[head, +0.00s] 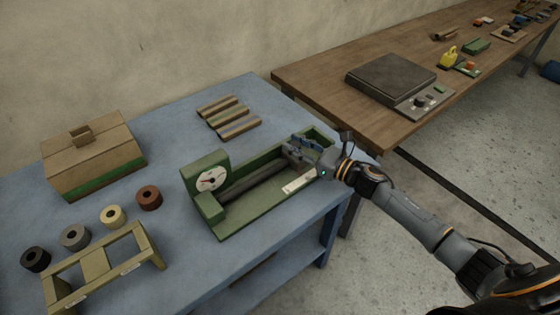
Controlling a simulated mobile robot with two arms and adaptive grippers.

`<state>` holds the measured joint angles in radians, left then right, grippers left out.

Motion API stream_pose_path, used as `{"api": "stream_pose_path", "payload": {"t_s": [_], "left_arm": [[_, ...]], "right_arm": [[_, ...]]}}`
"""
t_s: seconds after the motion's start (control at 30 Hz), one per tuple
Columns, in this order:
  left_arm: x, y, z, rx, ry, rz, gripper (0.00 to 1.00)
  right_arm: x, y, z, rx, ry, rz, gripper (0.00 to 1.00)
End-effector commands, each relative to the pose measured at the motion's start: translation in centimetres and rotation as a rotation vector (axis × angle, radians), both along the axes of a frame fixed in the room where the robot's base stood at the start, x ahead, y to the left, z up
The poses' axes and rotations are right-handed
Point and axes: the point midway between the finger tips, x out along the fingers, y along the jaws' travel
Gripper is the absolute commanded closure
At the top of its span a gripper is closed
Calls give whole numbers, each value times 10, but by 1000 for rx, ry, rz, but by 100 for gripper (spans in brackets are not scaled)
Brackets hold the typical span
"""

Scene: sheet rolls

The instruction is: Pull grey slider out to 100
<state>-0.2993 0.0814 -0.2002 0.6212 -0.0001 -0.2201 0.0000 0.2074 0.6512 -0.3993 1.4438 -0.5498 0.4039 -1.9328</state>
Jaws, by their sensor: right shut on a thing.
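The green device (263,207) lies on the blue table with a round white dial (211,179) at its left end. A dark grey bar (252,181) runs along its trough. The grey slider (290,153) shows in part at the right end of the bar, largely hidden by my right gripper. My right gripper (304,148) is shut on the grey slider. A pale strip (299,182) sits on the device's front wall, and its marks are too small to read. My left gripper is not in view.
Several rolls (113,216) and a wooden rack (92,264) stand at the front left. A box with a handle (94,156) is at the back left. Striped blocks (229,116) lie behind the device. A brown table (330,79) with a scale (391,77) stands at the right.

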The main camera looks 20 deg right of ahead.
Motion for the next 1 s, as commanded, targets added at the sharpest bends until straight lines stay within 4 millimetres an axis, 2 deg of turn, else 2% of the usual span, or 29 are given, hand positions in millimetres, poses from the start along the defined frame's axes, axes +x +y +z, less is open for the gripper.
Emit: {"api": "stream_pose_path", "payload": {"t_s": [0.03,0.2,0.3,0.5,0.77,0.8,0.9,1.0], "left_arm": [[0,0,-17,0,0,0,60],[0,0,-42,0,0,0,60],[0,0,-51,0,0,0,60],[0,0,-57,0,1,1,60],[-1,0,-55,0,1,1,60],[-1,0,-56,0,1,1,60],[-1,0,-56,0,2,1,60],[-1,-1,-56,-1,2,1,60]], "right_arm": [[7,-17,-6,-8,-6,-11,100],[20,-53,-5,-7,-6,-13,100],[25,-68,-3,-5,-5,-14,100],[29,-81,3,-3,-4,-15,100],[30,-82,4,-3,-4,-18,100],[30,-82,5,-3,-4,-18,69],[30,-82,5,-3,-5,-17,48],[29,-80,4,-3,-3,-14,46]]}}
